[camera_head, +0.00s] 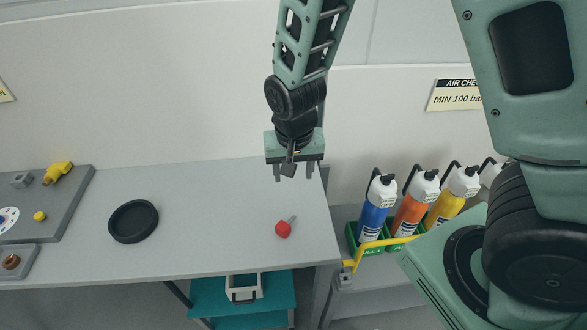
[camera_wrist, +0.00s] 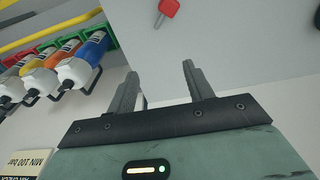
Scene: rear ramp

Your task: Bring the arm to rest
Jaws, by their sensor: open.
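My gripper (camera_head: 294,172) hangs from my raised arm above the right part of the grey table (camera_head: 200,190), with its fingers pointing down. In the wrist view my gripper (camera_wrist: 158,82) shows two dark fingers apart with nothing between them. A red object with a grey stem (camera_head: 283,229) lies on the table, apart from the gripper and nearer the front edge. The red object also shows at the top of the wrist view (camera_wrist: 169,8). My upper arm fills the right side of the head view and hides part of the bottle rack there.
A black round dish (camera_head: 133,221) lies on the table at left. A grey panel (camera_head: 62,205) with yellow fittings is farther left. Blue, orange and yellow bottles (camera_head: 411,203) stand in a rack with a yellow rail (camera_head: 385,243), right of the table. The table's middle is clear.

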